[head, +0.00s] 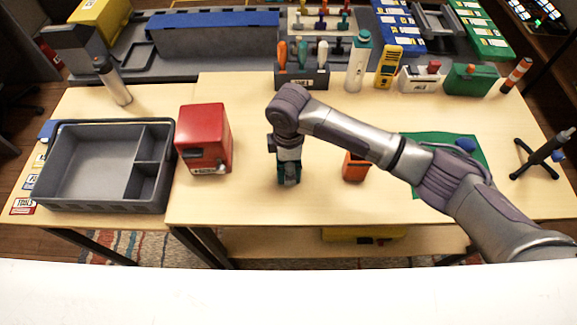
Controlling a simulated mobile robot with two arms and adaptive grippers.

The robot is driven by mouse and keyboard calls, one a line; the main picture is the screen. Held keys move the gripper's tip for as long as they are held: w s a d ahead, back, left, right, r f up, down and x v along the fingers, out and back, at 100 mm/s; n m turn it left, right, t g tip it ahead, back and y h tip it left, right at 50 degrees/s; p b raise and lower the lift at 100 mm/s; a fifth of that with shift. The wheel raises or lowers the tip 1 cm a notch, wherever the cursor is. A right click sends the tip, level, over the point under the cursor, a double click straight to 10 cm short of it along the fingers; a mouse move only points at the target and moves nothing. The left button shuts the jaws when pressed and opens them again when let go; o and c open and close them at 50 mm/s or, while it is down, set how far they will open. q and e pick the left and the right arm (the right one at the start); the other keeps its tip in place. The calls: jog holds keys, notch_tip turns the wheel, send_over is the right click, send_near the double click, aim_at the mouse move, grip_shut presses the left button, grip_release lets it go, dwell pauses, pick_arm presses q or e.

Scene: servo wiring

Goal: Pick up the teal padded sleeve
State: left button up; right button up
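My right arm comes in from the right, and my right gripper (288,180) points down over the middle of the table. Small bits of teal, probably the teal padded sleeve (299,172), show at the gripper's fingers. Most of that teal thing is hidden behind the gripper. I cannot tell whether the fingers are closed on it or only around it, nor whether it touches the table. My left gripper is not in view.
A red box-shaped device (203,135) stands left of the gripper, with a grey compartment tray (65,205) beyond it. An orange block (355,167) stands to the right, near a green mat (478,157). Screwdrivers in a rack (302,80) and bottles line the back. The front table strip is clear.

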jog(key=c, duration=1.3)
jog(key=shift+r, duration=0.1)
